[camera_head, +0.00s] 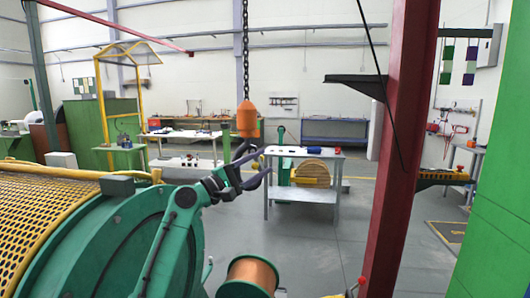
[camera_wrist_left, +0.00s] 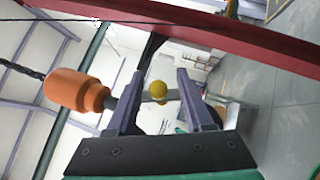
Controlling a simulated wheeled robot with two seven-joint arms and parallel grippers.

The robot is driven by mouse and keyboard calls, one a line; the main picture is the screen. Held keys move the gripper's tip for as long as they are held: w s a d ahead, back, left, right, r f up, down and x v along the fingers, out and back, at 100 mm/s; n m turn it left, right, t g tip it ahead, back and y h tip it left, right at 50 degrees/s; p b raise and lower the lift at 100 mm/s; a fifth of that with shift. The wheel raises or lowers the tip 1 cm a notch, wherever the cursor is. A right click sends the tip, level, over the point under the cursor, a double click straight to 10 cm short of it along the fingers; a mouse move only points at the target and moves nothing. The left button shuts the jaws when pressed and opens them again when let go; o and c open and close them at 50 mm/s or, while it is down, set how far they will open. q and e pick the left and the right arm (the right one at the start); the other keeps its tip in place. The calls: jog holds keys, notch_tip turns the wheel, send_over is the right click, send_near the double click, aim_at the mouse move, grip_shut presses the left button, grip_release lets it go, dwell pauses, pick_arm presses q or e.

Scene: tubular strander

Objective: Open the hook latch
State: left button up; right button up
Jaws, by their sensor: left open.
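My left gripper (camera_head: 264,166) is open at the hook, just under the block. In the left wrist view the orange block (camera_wrist_left: 76,90) lies left of my gripper (camera_wrist_left: 158,95), with a grey neck running behind the left finger. A small yellow ball (camera_wrist_left: 157,88) shows between the open fingers. I cannot tell if it is part of the latch or if the fingers touch anything. My right gripper is out of view.
A green machine drum (camera_head: 110,240) with yellow mesh fills the lower left. A red column (camera_head: 395,150) stands to the right of the hook. A grey table (camera_head: 303,195) stands beyond the hook, and a copper-coloured spool (camera_head: 252,272) is below it. Open floor lies between.

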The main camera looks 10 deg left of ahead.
pick_arm(q)
jog(key=shift+w+d+r, duration=0.35)
jog(key=shift+w+d, duration=0.05)
jog(key=shift+w, duration=0.05)
jog(key=shift+w+d, duration=0.1)
jog(key=shift+d, duration=0.1)
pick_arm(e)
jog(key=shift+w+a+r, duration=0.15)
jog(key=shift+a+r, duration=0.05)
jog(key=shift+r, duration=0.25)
pick_arm(q)
jog(key=shift+c, duration=0.4)
jog(key=shift+w, duration=0.1)
grip_shut()
jog(key=shift+f, duration=0.1)
